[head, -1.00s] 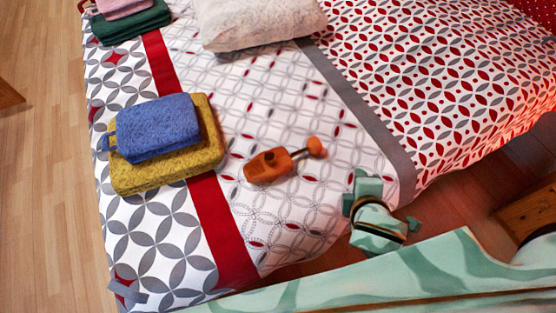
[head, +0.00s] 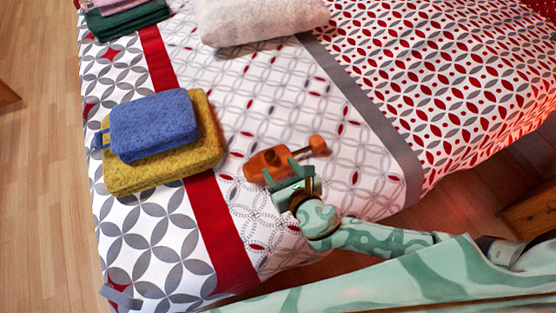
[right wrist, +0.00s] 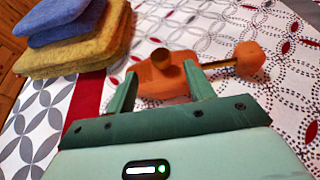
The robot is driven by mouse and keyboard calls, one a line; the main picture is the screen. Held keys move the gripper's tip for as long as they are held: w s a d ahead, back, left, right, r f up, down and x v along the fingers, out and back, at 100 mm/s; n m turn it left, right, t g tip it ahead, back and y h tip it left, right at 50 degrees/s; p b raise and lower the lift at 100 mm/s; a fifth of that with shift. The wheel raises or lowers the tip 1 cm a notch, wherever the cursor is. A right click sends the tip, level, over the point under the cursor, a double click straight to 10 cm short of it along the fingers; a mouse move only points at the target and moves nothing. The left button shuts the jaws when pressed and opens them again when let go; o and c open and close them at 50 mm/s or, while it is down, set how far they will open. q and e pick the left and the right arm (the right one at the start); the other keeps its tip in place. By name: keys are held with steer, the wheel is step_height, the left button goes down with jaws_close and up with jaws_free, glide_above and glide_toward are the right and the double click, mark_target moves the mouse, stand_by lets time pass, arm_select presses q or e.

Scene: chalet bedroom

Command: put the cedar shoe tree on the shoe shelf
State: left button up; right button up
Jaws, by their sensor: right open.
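The cedar shoe tree (head: 267,161) is orange-brown with a dark round knob on top and a rod ending in a heel block (head: 319,145). It lies on the bed. My right gripper (head: 282,168) is open beside its near side, partly covering it in the head view. In the right wrist view the shoe tree (right wrist: 158,80) lies just beyond and partly between the two open fingertips (right wrist: 160,80), with its rod to the right. I cannot tell whether they touch. The shoe shelf is not recognisable in these frames. My left gripper is not in view.
The bed (head: 270,115) has a patterned cover. Left of the shoe tree, a blue folded towel (head: 155,125) lies on a yellow one (head: 205,150). A pillow (head: 260,20) and folded green cloth (head: 125,24) are farther back. A wooden piece (head: 530,213) stands at the right edge.

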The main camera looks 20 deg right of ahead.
mark_target(273, 161)
steer(key=b+x, duration=0.1)
steer(key=x, duration=0.2)
steer(key=shift+s, duration=0.1)
steer(key=b+x, duration=0.1)
steer(key=x, duration=0.1)
steer(key=b+x, duration=0.1)
steer(key=x, duration=0.1)
steer(key=shift+s+f+b, duration=0.1)
steer(key=shift+f+b, duration=0.25)
steer(key=shift+f, duration=0.05)
steer(key=shift+w+f, duration=0.1)
steer(key=shift+w, duration=0.25)
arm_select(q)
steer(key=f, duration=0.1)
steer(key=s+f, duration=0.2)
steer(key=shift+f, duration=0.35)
arm_select(e)
steer(key=shift+r, duration=0.25)
steer(key=c, duration=1)
jaws_close()
